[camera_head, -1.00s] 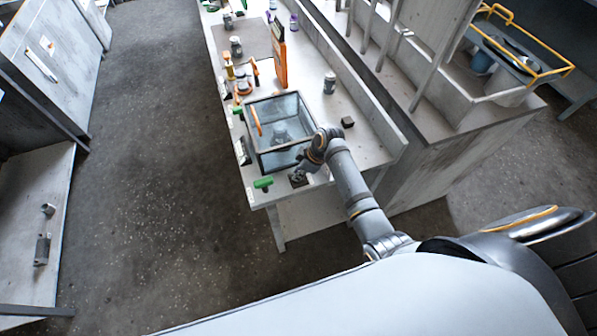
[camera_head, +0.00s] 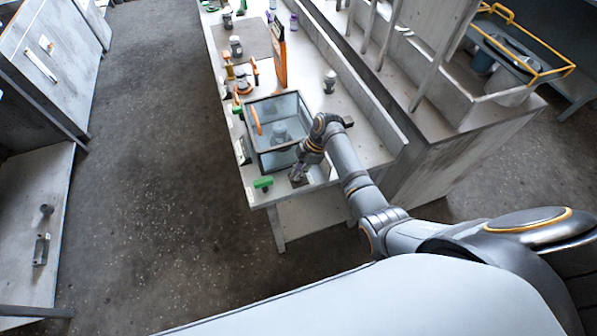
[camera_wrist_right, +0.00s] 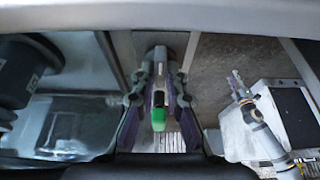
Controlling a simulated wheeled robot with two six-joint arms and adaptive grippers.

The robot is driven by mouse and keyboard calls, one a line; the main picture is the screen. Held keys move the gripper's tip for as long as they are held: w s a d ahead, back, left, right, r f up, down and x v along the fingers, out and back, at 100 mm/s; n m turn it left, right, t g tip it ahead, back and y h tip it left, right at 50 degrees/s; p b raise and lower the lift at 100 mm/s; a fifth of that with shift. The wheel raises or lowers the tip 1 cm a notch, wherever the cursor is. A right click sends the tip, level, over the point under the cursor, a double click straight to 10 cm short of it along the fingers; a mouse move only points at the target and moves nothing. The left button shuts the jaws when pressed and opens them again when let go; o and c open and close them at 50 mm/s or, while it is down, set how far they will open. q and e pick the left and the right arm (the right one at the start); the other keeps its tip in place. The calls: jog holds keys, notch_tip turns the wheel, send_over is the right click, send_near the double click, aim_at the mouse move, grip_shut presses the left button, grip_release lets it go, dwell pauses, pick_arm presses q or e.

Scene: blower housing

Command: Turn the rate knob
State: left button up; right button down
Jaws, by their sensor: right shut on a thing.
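My right gripper (camera_head: 297,174) reaches down at the near end of the bench, beside the front corner of the glass-walled case (camera_head: 285,160). Its fingers show in the right wrist view (camera_wrist_right: 160,92), closed around a small part whose shape is mostly hidden. I take that part to be the rate knob; in the head view it is covered by the gripper. A green piece (camera_wrist_right: 159,117) shows between the fingers in the wrist view. My left gripper is outside the head view; what looks like it (camera_wrist_right: 240,88) shows small in the wrist view, its opening unclear.
A green-handled piece (camera_head: 263,183) lies left of my right gripper at the bench edge. An orange upright panel (camera_head: 280,65) and a grey jar (camera_head: 330,82) stand farther back. A small dark block (camera_head: 347,121) sits near my arm. Open floor (camera_head: 150,180) lies left.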

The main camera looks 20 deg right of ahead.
dwell(0.3)
jog(key=c, duration=1.4)
grip_release()
jog(key=v, duration=1.2)
jog(key=shift+f, duration=0.1)
